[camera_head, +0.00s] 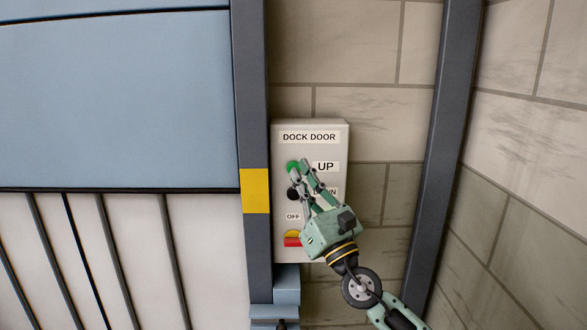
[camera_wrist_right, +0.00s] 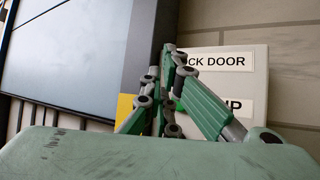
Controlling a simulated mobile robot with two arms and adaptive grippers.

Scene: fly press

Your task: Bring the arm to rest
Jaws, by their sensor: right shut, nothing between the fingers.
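My right gripper (camera_head: 298,166) is in front of the dock door control box (camera_head: 333,226), with its fingertips over or beside the green UP button (camera_head: 291,165). I cannot tell whether they touch it. The gripper is shut and empty; its closed fingers also show in the right wrist view (camera_wrist_right: 170,55), before the box (camera_wrist_right: 255,62). Its arm comes up from the lower right. The black button (camera_head: 291,194) shows left of the fingers, and the DOWN label is partly covered. My left gripper is not in view.
A dark post (camera_head: 252,120) with a yellow band (camera_head: 255,191) stands left of the box. The blue dock door panel (camera_head: 120,100) is at the left, above pale vertical panels. Another dark post (camera_head: 447,120) and a block wall (camera_head: 530,140) are at the right.

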